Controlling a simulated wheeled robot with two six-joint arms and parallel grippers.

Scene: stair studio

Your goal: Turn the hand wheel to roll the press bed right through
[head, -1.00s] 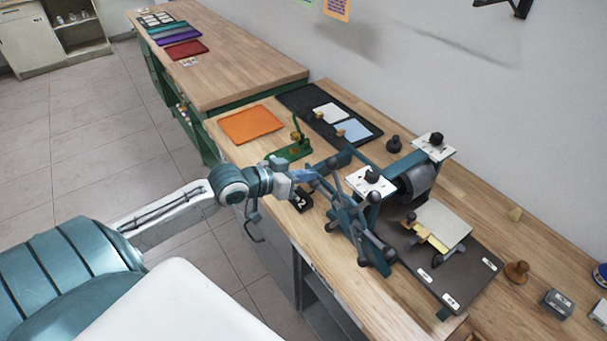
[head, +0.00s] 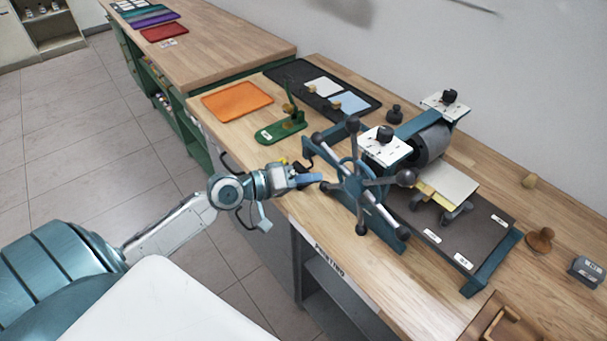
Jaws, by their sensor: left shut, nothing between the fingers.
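The etching press stands on the wooden bench, with a teal frame, a grey roller (head: 433,144) and white gauge plates. Its spoked hand wheel (head: 354,186) faces my left arm; the spokes end in dark knobs. My left gripper (head: 316,179) is shut and empty at the wheel's left side, its fingertips close to the spokes; I cannot tell whether they touch. The dark press bed (head: 440,231) sticks out on the near right side of the roller. A pale sheet over a yellowish one (head: 447,186) lies on it near the roller. My right gripper is out of view.
A green stand (head: 281,130), an orange tray (head: 238,101) and a black mat (head: 290,74) with sheets lie left of and behind the press. A wooden knob (head: 540,239) and a grey box (head: 586,270) stand right. The floor at left is clear.

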